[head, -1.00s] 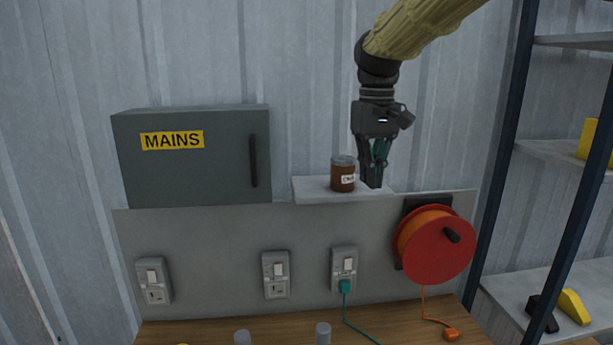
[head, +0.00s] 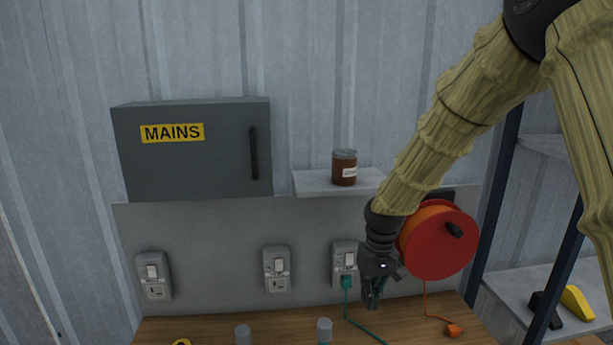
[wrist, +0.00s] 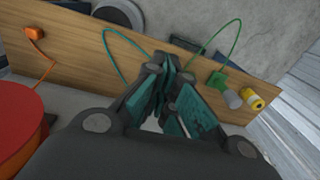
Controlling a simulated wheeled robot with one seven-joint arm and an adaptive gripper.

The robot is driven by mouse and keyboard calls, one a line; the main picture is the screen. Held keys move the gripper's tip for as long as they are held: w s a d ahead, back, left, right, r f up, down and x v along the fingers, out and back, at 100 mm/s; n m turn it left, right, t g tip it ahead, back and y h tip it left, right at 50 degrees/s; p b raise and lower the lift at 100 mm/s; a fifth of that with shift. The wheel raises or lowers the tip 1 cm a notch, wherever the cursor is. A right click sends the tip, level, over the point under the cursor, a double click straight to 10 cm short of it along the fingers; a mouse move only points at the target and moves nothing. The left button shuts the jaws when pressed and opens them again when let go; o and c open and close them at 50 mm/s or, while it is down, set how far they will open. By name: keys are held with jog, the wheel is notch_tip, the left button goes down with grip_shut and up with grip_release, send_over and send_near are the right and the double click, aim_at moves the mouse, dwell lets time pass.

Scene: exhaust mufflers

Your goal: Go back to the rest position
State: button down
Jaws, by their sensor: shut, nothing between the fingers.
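My gripper (head: 373,300) points down in front of the wall panel, just right of the green plug (head: 347,281) in the right socket and left of the red cable reel (head: 438,247). In the wrist view its teal-padded fingers (wrist: 168,92) are together with nothing between them. The fingers are above the wooden bench (head: 210,330). The brown jar (head: 344,168) stands upright on the small wall shelf (head: 312,184), apart from my gripper.
A grey MAINS box (head: 190,165) hangs at left above the sockets. An orange plug (head: 453,330) and grey cylinders (head: 324,331) are on the bench. A shelving rack (head: 492,215) stands at right. The reel is close beside my arm.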

jog(key=s+d+f+b, duration=0.1)
jog(key=s+f, duration=0.4)
jog(key=f, duration=0.5)
jog(key=s+d+f+m, duration=0.1)
jog(key=s+f, duration=0.4)
jog(key=f, duration=0.4)
jog(key=s+d+f+b, duration=0.1)
jog(key=s+f, duration=0.5)
jog(key=f, duration=0.4)
jog(key=s+d+f, duration=0.1)
jog(key=s+f, duration=0.3)
jog(key=s, duration=0.4)
jog(key=s+d+f+m+b, duration=0.1)
jog(key=s+f, duration=0.3)
jog(key=s, duration=0.4)
jog(key=s+d+f, duration=0.2)
jog(key=s+f, duration=0.2)
jog(key=s, duration=0.4)
jog(key=shift+s+d+f+h+b, duration=0.15)
jog(key=shift+f+h+b, duration=0.15)
jog(key=shift+h, duration=0.1)
jog(key=shift+d+m, duration=0.1)
jog(key=shift+m, duration=0.2)
